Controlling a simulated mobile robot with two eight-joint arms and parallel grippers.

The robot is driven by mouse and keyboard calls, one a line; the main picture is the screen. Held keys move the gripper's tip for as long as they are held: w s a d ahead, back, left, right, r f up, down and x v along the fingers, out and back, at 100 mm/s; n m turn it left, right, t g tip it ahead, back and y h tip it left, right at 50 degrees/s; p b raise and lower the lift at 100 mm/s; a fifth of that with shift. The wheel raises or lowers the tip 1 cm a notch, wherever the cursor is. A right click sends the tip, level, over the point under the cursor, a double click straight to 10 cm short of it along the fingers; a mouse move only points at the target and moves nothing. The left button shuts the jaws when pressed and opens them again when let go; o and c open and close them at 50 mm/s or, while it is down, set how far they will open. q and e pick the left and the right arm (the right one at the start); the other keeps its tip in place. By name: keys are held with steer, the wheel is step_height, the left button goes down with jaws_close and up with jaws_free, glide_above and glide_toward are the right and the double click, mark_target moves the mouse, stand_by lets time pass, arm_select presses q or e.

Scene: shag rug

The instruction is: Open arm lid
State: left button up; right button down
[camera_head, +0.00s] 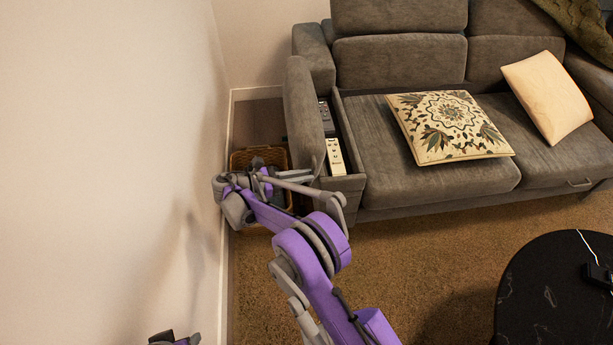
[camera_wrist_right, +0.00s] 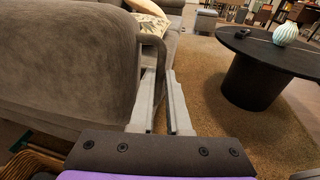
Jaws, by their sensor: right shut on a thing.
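The grey sofa's left arm has its lid (camera_head: 303,115) swung up and tilted to the left. The open compartment beside it shows a dark remote (camera_head: 326,117) and a white remote (camera_head: 335,157). My right gripper (camera_head: 317,170) is at the front end of the lid, partly hidden by its own links. In the right wrist view the lid (camera_wrist_right: 75,60) fills the left side, and my right gripper (camera_wrist_right: 161,85) is shut on its edge.
A wicker basket (camera_head: 243,160) stands on the floor between the wall (camera_head: 120,150) and the sofa, below my right wrist. A patterned cushion (camera_head: 447,126) lies on the seat. A round black table (camera_head: 555,300) stands at the lower right, with open rug (camera_head: 430,260) between.

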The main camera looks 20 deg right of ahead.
steer(key=shift+w+a+f+h, duration=0.1)
steer(key=shift+a+f+h, duration=0.25)
steer(key=shift+a+h, duration=0.15)
steer(key=c, duration=1.2)
jaws_free()
steer(key=shift+o, duration=0.2)
steer(key=a+p, duration=0.1)
steer(key=a, duration=0.6)
steer(key=shift+w+a+r, duration=0.15)
steer(key=shift+a, duration=0.1)
